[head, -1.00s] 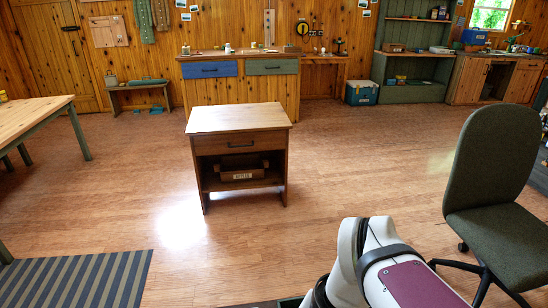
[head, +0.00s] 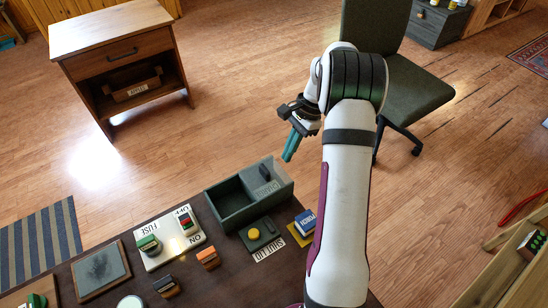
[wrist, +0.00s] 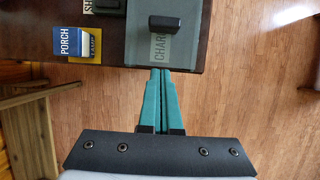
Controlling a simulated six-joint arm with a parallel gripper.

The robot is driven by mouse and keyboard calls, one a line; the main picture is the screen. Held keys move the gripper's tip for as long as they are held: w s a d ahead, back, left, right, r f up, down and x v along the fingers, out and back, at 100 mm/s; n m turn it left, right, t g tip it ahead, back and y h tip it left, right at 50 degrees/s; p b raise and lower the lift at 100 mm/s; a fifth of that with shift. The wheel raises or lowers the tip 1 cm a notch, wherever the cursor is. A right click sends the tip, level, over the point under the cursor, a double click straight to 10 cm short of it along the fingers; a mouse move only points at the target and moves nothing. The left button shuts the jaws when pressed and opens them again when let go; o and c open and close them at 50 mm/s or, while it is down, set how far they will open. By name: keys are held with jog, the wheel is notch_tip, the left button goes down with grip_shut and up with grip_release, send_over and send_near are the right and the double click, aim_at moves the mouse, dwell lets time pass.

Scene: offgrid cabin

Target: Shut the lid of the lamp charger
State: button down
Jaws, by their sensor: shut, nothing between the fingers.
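The lamp charger (head: 226,224) is a grey-green open-topped box at the far edge of the dark table. Its lid (head: 262,187), lettered "CHARG...", covers the right part, and the left part of the box is open. A dark handle (wrist: 164,24) stands up on the lid (wrist: 159,47) in the wrist view. My gripper (head: 288,157) has teal fingers and hangs above and just beyond the box's far right corner. In the wrist view its fingertips (wrist: 161,69) are together and empty, near the lettered end of the lid. I cannot tell whether they touch it.
A wooden cabinet (head: 115,30) and a green chair (head: 398,90) stand beyond. Open floor lies between.

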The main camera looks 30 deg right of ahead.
aim_at(275, 171)
jog(key=shift+a+f, duration=0.15)
jog(key=shift+a, duration=0.95)
jog(key=shift+a+f, duration=0.15)
jog(key=shift+a, duration=0.9)
jog(key=a, duration=1.1)
jog(key=d, duration=0.4)
jog(key=shift+d, duration=0.25)
jog(key=v, duration=1)
jog(key=s+a+r+n, duration=0.3)
jog(key=s+a+r, duration=0.15)
jog(key=a, duration=0.25)
jog(key=s+a+n+h, duration=0.1)
jog(key=s+a+n, duration=0.2)
jog(key=s, duration=0.3)
jog(key=s+a+f+n, duration=0.1)
jog(key=s+a+n, duration=0.2)
jog(key=s, duration=0.4)
jog(key=s+a+n+h, duration=0.1)
jog(key=s+a+n, duration=0.2)
jog(key=s, duration=0.3)
jog(key=shift+s+a+f+n+h, duration=0.2)
jog(key=shift+s+a+n+h, duration=0.15)
jog(key=shift+a, duration=0.3)
